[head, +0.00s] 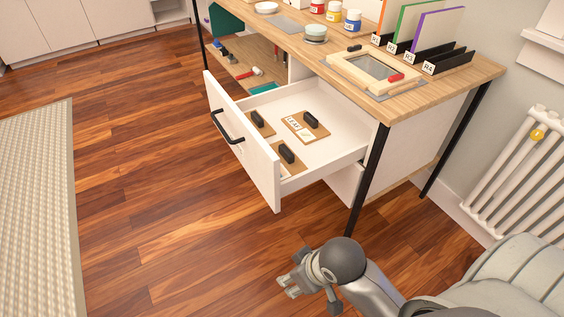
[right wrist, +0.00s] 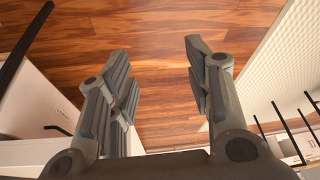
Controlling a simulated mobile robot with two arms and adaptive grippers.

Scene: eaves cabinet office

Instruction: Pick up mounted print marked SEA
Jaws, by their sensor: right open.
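No marking that reads SEA is legible in either view. The open white drawer (head: 325,152) in the head view holds brown boards with black handles: one at the back left (head: 258,131), one at the right (head: 318,136) and one at the front (head: 282,170). The right one has a white label that seems to read LEAF; the other labels are hidden or too small to read. Upright panels with orange, green (head: 408,24) and purple (head: 437,29) edges stand on the desk. My right gripper (head: 288,285) is open and empty over the floor, in front of the drawer; its spread fingers show in the right wrist view (right wrist: 162,85). My left gripper is out of view.
The wooden desk (head: 490,72) carries black racks with R labels (head: 447,62), a framed screen (head: 372,72), paint jars (head: 352,22) and a bowl (head: 315,34). A black desk leg (head: 368,180) stands right of the drawer. A radiator (head: 515,170) is at right.

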